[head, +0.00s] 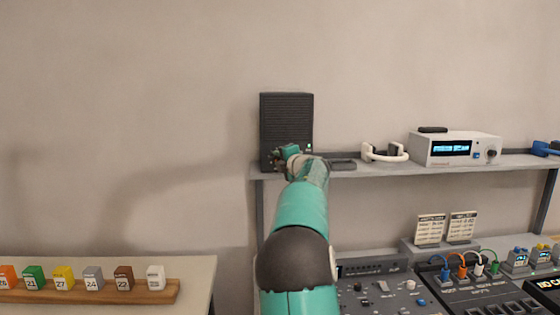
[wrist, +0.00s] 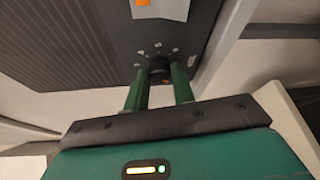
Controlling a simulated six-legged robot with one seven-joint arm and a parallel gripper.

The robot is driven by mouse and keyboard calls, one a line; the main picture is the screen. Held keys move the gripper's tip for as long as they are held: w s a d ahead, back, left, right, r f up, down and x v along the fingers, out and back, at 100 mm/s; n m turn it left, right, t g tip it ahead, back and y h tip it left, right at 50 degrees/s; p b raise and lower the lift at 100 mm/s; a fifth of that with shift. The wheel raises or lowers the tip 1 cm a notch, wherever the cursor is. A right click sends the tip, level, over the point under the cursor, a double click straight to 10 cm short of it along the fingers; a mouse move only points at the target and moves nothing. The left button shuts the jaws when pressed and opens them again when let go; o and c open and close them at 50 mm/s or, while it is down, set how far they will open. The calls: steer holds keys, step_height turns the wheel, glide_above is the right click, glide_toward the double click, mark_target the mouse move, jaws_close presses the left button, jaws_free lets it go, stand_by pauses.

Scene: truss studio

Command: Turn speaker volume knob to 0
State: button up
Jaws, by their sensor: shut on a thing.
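In the wrist view the speaker's front panel (wrist: 100,45) fills the upper left. The black volume knob (wrist: 158,66) sits among small printed marks. The two green fingers of my gripper (wrist: 159,82) are shut on the knob, one on each side. The knob's pointer is hidden, so its setting cannot be read.
The shelf (head: 375,168) also holds white headphones (head: 385,152) and a white device with a blue display (head: 455,148). Below stand a mixer (head: 385,295) and patch gear with cables. A wooden rack (head: 100,291) of colored blocks lies at lower left.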

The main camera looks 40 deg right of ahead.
stand_by(0.3)
steer(key=o, duration=1)
steer(key=v, duration=1.4)
steer(key=shift+w, duration=0.1)
